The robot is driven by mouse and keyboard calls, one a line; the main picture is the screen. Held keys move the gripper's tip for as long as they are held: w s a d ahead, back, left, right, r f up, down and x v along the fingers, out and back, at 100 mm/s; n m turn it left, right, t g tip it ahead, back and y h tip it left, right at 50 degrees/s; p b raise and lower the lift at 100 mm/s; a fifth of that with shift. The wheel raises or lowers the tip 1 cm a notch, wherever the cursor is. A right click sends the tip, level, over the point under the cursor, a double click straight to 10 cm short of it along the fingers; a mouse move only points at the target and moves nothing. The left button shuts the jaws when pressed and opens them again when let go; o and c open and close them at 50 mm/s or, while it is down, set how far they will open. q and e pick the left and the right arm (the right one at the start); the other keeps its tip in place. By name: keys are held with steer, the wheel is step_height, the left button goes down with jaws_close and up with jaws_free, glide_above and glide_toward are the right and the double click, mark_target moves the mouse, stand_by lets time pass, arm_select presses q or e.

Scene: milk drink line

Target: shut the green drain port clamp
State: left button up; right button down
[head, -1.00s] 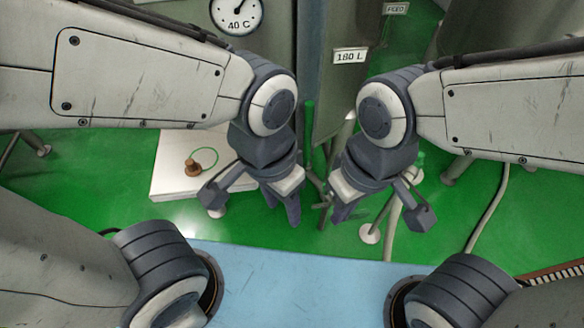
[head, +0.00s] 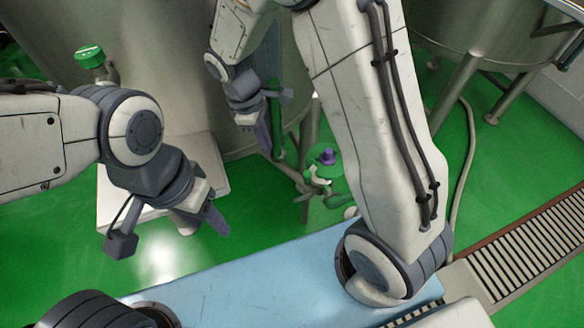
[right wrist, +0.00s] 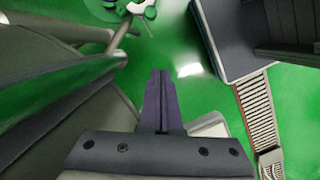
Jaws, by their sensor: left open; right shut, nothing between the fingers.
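A green fitting (head: 322,167) with a purple knob (head: 327,157) and a pale curved piece (head: 320,177) sits low near the tank legs in the head view. It looks like the drain port clamp, but it is too small to tell whether it is shut. My right gripper (head: 267,150) is shut and empty beside an upright green bar (head: 277,125), left of and above the fitting in the picture. Its closed fingers (right wrist: 160,85) also show in the right wrist view. My left gripper (head: 214,222) is open and empty over the floor, farther left.
A large steel tank (head: 160,50) stands behind, with a green-capped port (head: 90,57) at left. A pale platform (head: 212,160) lies behind my left arm. A second tank (head: 485,30) on legs, a hose (head: 468,160) and a floor grate (head: 510,235) are at right.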

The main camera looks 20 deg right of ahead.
steer(key=s+d+f+b, duration=0.1)
steer(key=d+f+b, duration=0.1)
steer(key=d+f, duration=0.5)
steer(key=shift+s+f+n, duration=0.25)
steer(key=shift+f+n, duration=0.05)
steer(key=shift+f, duration=2.8)
